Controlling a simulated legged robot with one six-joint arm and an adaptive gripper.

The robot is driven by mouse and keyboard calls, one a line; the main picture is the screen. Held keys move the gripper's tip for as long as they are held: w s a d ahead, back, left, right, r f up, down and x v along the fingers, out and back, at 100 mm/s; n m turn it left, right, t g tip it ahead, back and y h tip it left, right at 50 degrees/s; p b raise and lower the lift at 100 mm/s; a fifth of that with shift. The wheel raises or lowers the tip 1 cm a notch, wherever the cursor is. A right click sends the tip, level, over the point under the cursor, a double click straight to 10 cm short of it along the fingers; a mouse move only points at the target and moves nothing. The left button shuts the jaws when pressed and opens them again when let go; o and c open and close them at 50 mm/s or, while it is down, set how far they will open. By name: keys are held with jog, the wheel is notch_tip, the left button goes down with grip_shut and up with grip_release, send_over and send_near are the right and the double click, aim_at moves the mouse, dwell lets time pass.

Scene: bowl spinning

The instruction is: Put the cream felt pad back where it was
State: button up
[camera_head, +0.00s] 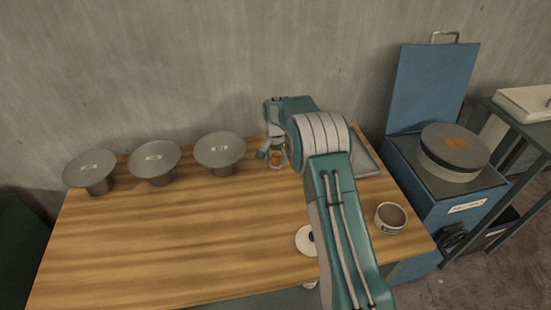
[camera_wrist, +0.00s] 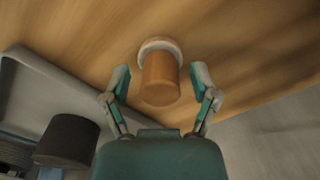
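Three grey discs on stems (camera_head: 156,157) stand along the back left of the table. A grey tray (camera_head: 366,163) lies behind my arm; a dark cylinder (camera_wrist: 67,138) shows there. A small bowl (camera_head: 390,217) stands right. An open blue case (camera_head: 425,190) stands beyond. The table's left front is clear.

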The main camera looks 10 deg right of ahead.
aim_at(276, 155)
jog(key=shift+r, duration=0.1)
jog(key=s+r+n+t, duration=0.1)
jog(key=s+r, duration=0.3)
jog(key=r, duration=0.7)
jog(key=s+r+n, duration=0.1)
jog(key=s+r, duration=0.2)
jog(key=r, duration=0.8)
jog(key=s+r+n+t, duration=0.2)
jog(key=s+r, duration=0.2)
jog(key=s, duration=0.7)
jog(key=s+r+n+t, duration=0.15)
jog(key=s+r, duration=0.25)
jog(key=s, duration=0.8)
jog(key=s+f+n+t, duration=0.1)
jog(key=s+f+n, duration=0.1)
jog(key=s, duration=0.9)
jog(key=shift+f, duration=0.9)
jog(key=shift+s+d, duration=0.1)
